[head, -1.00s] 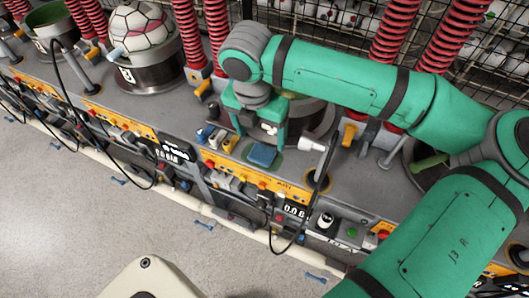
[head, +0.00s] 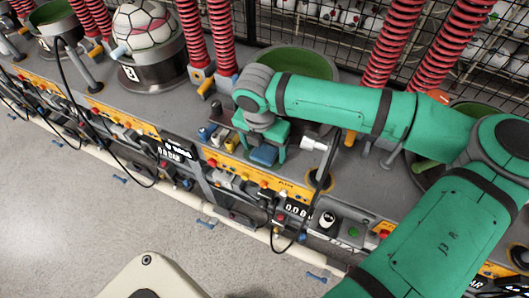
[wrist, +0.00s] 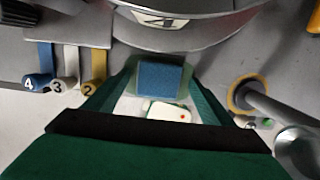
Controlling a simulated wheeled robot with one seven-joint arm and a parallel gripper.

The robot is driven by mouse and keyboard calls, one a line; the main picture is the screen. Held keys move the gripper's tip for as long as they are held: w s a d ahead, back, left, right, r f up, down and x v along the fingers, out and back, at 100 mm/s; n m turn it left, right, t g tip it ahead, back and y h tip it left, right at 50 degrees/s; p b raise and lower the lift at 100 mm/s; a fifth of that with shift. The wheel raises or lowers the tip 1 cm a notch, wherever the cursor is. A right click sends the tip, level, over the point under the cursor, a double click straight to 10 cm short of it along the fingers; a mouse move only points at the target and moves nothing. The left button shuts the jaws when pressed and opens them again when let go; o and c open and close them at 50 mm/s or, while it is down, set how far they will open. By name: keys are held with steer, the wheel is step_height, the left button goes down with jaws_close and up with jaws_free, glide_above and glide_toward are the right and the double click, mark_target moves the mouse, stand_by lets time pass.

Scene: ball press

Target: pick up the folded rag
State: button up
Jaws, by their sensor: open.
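The folded rag (head: 264,155) is a small blue rectangular pad on the grey machine top, close to its front edge. In the wrist view the rag (wrist: 160,78) lies in the middle, on a dull green patch. My gripper (head: 262,146) is open above the machine top. Its two green fingers show on the left and right of the rag in the wrist view (wrist: 160,66), with nothing held. I cannot tell how much height is left between the fingertips and the rag.
Blue, white and yellow numbered levers (wrist: 66,78) stand left of the rag. A round drum (wrist: 185,20) stands behind it. A white pipe end (head: 313,144) and a ringed post (wrist: 250,95) are to the right. Red springs (head: 395,45) rise behind.

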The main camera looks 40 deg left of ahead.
mark_target(266, 150)
steer(key=shift+c, duration=0.7)
steer(key=c, duration=1)
steer(key=shift+a, duration=0.1)
steer(key=shift+r, duration=0.5)
step_height(266, 150, up, 2)
steer(key=shift+r, duration=0.2)
steer(key=s+d+r, duration=0.9)
steer(key=s, duration=0.1)
steer(key=shift+s+d+r, duration=0.2)
steer(key=shift+s+r, duration=0.1)
